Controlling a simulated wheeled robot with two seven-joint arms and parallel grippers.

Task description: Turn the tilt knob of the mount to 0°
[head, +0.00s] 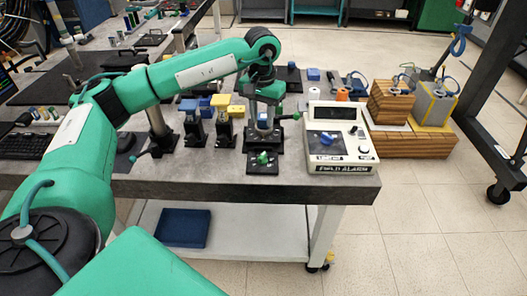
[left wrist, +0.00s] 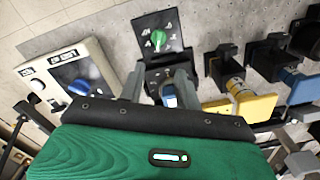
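A green knob (head: 263,158) sits on a black square plate (head: 252,169) at the table's front edge. In the left wrist view the green knob (left wrist: 158,38) shows at top centre, with pale marks around it on its black plate (left wrist: 177,18). My left gripper (head: 263,122) hangs behind the plate, pointing down, over a dark mount. In the left wrist view the two grey fingers of my left gripper (left wrist: 160,80) are apart, with a blue part (left wrist: 169,97) of the mount between them. I cannot tell whether they touch it. The fingers are clear of the knob. My right gripper is out of view.
A white box with a blue dial (head: 340,130) stands close right of the mount. Black stands with yellow and blue tops (head: 222,105) are close left. Bare grey tabletop (head: 190,178) lies front left.

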